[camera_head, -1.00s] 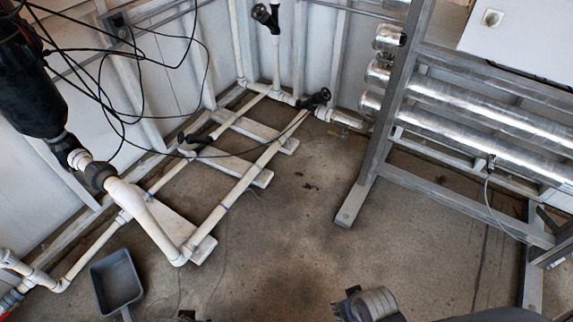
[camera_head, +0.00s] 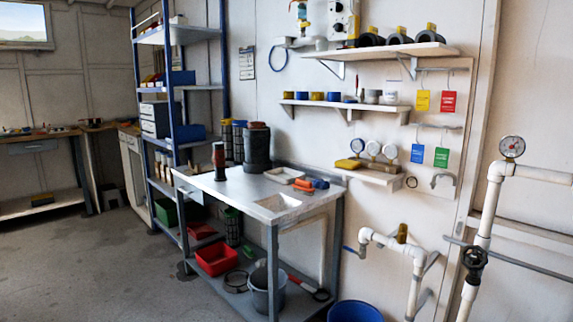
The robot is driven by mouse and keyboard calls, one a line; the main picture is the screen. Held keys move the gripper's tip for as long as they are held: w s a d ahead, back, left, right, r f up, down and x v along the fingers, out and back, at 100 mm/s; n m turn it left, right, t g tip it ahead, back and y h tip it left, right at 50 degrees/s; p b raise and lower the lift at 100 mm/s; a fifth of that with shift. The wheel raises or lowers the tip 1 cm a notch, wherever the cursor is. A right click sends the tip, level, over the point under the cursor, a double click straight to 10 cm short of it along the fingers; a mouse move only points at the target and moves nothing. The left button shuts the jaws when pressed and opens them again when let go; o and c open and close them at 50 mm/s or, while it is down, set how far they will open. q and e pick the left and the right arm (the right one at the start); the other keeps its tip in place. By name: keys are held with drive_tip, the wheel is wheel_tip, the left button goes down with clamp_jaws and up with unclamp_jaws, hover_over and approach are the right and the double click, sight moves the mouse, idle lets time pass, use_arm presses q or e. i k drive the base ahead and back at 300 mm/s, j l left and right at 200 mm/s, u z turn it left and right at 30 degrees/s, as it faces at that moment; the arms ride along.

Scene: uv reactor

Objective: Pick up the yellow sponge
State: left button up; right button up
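The shelf is above and to the right of the metal workbench (camera_head: 235,190). Neither of my grippers is in view.
A red bin (camera_head: 216,259) and grey bucket (camera_head: 266,290) are below. A blue bucket (camera_head: 355,311) and white pipes (camera_head: 415,265) stand at right. The left floor (camera_head: 75,255) is clear.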

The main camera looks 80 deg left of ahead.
sight(344, 164)
drive_tip(key=u, duration=2)
